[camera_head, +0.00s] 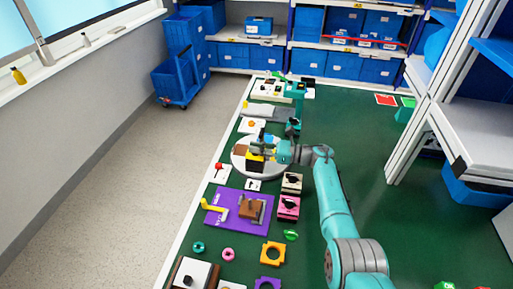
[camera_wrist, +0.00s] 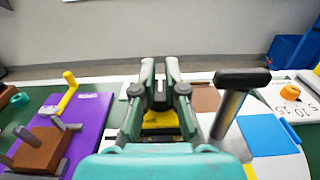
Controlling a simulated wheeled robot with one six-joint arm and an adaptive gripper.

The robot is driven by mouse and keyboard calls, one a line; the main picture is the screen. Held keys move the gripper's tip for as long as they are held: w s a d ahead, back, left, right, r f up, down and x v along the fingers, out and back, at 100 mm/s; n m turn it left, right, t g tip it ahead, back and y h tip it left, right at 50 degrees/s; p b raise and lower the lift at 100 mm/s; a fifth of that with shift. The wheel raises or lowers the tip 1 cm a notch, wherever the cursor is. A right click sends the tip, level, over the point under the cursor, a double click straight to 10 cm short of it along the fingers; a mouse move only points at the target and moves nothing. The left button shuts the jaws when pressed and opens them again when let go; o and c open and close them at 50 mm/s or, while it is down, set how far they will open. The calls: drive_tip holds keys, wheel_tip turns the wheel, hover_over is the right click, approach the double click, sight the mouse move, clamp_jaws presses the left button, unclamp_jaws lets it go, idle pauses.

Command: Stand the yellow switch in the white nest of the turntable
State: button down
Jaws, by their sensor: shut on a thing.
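The round white turntable (camera_head: 240,165) lies on the green table; its disc also shows in the wrist view (camera_wrist: 290,163). It carries a brown square (camera_head: 240,150) and a blue square (camera_head: 268,139). My gripper (camera_head: 264,151) is over the turntable, its two fingers (camera_wrist: 160,78) close around the yellow switch (camera_wrist: 160,119). In the head view the yellow switch (camera_head: 255,158) shows with black beside it. The white nest is hidden or cannot be picked out, so I cannot tell whether the switch touches it.
A black-topped lever on a grey shaft (camera_wrist: 238,82) stands just right of my fingers. A purple board (camera_head: 225,199) with a yellow crank and brown block lies nearer. Pink and cream switch boxes, rings and a teal post stand around. The right of the table is mostly clear.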

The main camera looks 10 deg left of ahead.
drive_tip(key=c, duration=1.2)
unclamp_jaws()
drive_tip(key=shift+f, duration=0.1)
drive_tip(key=d, duration=1.2)
drive_tip(key=shift+s, duration=0.25)
